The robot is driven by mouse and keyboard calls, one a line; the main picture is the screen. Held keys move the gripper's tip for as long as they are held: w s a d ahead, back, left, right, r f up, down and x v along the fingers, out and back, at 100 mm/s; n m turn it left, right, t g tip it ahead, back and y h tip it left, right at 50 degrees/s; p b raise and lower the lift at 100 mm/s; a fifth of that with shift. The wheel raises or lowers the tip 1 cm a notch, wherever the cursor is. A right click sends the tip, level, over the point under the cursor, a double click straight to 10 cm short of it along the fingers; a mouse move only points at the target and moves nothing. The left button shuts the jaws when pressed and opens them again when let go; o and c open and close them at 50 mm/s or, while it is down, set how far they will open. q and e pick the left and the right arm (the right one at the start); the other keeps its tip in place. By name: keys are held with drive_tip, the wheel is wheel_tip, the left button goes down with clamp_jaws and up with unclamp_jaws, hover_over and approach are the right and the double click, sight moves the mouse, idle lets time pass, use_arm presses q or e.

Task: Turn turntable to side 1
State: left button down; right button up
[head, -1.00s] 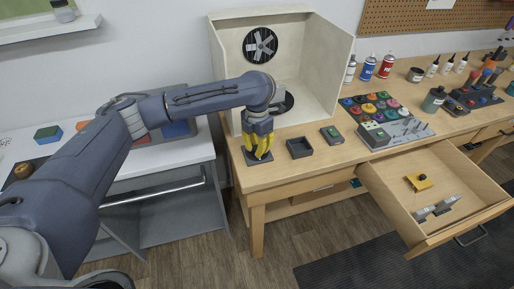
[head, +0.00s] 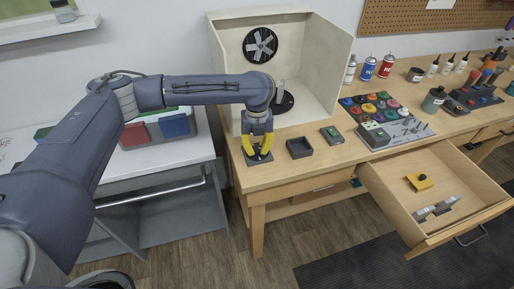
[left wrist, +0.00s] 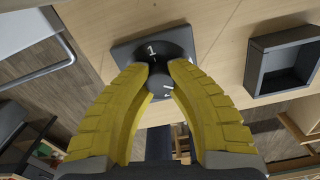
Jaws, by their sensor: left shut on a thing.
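A dark dial plate (left wrist: 178,42) marked "1" lies on the bench's front left corner; it also shows in the head view (head: 252,160). Its round dark knob (left wrist: 157,84) sits between the yellow fingers of my left gripper (left wrist: 150,76), which is shut on it. In the head view the gripper (head: 259,153) points down at the dial. A small white mark shows on the right of the knob in the left wrist view, away from the "1". The black turntable (head: 286,104) is in the pale booth, with a light upright piece on it, partly hidden by my arm. My right gripper is out of view.
An empty dark square tray (head: 299,148) stands right of the dial, then a small dark device (head: 332,135). An open drawer (head: 395,195) juts out at the right. The booth (head: 322,70) stands behind, with a fan on its back wall.

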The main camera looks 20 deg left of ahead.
sight(257, 148)
use_arm(q)
drive_tip(key=n, duration=1.2)
drive_tip(key=shift+n, duration=0.4)
drive_tip(key=n, duration=1.1)
drive_tip(key=shift+n, duration=0.3)
drive_tip(key=c, duration=1.1)
unclamp_jaws()
drive_tip(key=shift+o, duration=0.2)
wheel_tip(257, 148, up, 12)
